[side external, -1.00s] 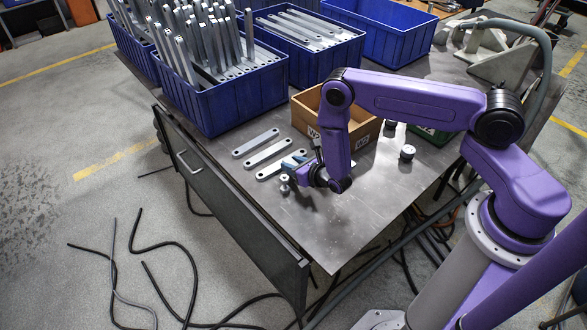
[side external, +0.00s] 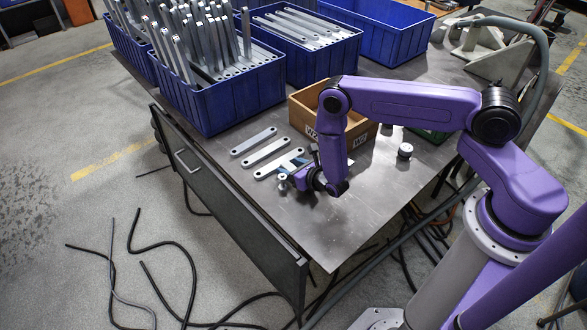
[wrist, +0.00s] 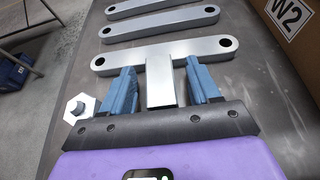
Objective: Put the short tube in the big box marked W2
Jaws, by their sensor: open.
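The short tube (wrist: 161,88) is a grey square tube with an open near end. It lies between the two blue fingers of my gripper (wrist: 160,68) in the wrist view, with gaps on both sides. Its far end meets or overlaps the nearest flat bar (wrist: 225,48); I cannot tell which. In the side view my gripper (side external: 292,164) is open, low over the table beside the bars, and largely hides the tube. The big brown box marked W2 (side external: 364,131) stands behind my gripper; its labelled wall also shows in the wrist view (wrist: 304,38).
More flat bars with end holes (side external: 253,141) lie on the steel table. A hex-headed piece (wrist: 79,108) stands close to my left finger in the wrist view. Another knob-like piece (side external: 404,151) stands to the right. Blue crates (side external: 235,105) line the back.

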